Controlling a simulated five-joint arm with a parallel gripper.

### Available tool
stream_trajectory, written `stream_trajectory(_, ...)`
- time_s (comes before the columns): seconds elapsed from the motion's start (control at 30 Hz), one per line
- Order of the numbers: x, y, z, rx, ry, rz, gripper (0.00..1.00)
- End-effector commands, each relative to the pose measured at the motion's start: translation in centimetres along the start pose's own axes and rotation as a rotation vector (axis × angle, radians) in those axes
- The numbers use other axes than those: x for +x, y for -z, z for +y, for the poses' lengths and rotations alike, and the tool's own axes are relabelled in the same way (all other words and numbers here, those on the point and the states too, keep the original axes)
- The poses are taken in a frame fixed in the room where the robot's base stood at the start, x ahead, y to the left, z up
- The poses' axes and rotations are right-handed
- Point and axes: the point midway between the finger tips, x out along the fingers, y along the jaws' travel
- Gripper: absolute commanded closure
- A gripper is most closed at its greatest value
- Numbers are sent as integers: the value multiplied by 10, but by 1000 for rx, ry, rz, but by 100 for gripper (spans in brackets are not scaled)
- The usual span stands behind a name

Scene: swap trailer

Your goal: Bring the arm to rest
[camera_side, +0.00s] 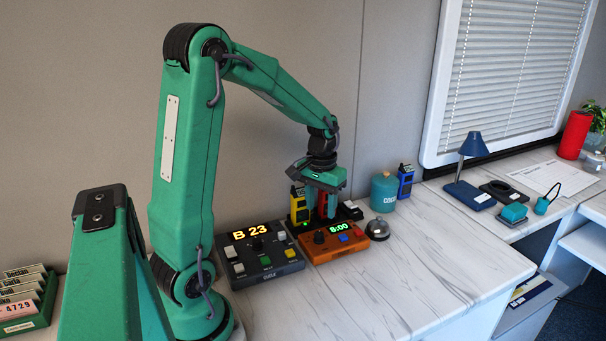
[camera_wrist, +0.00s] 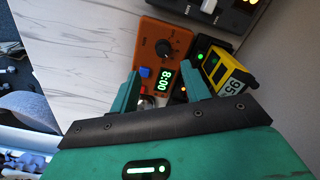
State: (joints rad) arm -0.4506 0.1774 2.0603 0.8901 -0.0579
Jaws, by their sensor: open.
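My gripper (camera_side: 321,209) hangs at the back of the counter, pointing down, beside the orange box. In the wrist view its two jaws (camera_wrist: 163,84) are apart, with the orange timer box (camera_wrist: 160,45) and its green 8:00 display beyond them. The same orange box (camera_side: 350,249) shows in the side view. A red item shows at the jaws in the side view; I cannot tell whether they touch it. A yellow device (camera_side: 298,206) stands upright just left of the gripper, and it shows right of the jaws in the wrist view (camera_wrist: 233,82).
A dark control panel (camera_side: 262,268) reading B 23 stands left of the orange box. A silver bell (camera_side: 377,230), a teal canister (camera_side: 384,192) and a blue device (camera_side: 405,181) stand to the right. The front of the marble counter (camera_side: 420,285) is clear.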

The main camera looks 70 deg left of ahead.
Motion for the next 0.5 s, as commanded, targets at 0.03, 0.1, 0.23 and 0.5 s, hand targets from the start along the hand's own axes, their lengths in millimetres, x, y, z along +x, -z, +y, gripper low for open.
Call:
stream_trajectory(0.03,-5,-2,4,11,-1,12,53)
stream_trajectory(0.1,-13,-7,9,29,-2,29,53)
stream_trajectory(0.23,-30,-19,22,72,-7,69,53)
stream_trajectory(0.5,-68,-55,49,180,-24,171,53)
